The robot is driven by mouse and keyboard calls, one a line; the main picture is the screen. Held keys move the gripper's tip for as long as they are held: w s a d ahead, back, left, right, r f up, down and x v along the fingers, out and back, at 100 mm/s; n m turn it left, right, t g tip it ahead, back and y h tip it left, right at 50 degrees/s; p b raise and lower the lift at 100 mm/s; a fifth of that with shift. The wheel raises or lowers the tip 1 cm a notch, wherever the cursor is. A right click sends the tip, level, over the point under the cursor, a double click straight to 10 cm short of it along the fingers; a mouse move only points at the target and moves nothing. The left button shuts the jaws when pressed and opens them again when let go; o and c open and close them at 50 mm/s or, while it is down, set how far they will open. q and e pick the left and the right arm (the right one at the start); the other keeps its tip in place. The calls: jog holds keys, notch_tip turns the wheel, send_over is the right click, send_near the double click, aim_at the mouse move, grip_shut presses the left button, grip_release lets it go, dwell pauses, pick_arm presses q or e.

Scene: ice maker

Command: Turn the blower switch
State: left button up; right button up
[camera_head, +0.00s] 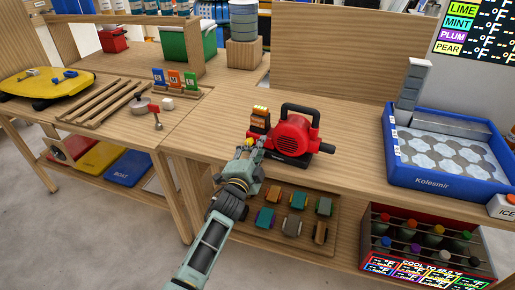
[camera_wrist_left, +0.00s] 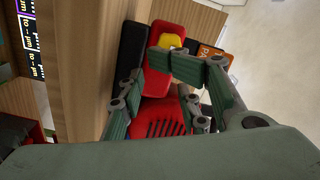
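The red blower (camera_head: 293,135) has a black handle and a dark nozzle pointing right, and it sits near the front edge of the wooden table. Its red body also shows in the left wrist view (camera_wrist_left: 160,117). A small yellow piece, apparently the switch (camera_wrist_left: 170,41), is on its side, just beyond my fingertips. My left gripper (camera_head: 249,153) is at the blower's left side, and its fingers (camera_wrist_left: 155,75) are apart with nothing held between them. Whether a finger touches the switch cannot be told. My right gripper is in neither view.
A small stack of orange and dark blocks (camera_head: 260,119) stands just behind my left gripper. A blue Kolesmir tray (camera_head: 432,183) is at the right. The shelf below holds several coloured blocks on a wooden tray (camera_head: 275,240). The tabletop behind the blower is clear.

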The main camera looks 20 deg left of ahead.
pick_arm(q)
jog(key=shift+s+r, duration=0.1)
jog(key=s+p, duration=0.3)
jog(key=s, duration=0.3)
dwell(0.5)
jog(key=shift+a, duration=0.15)
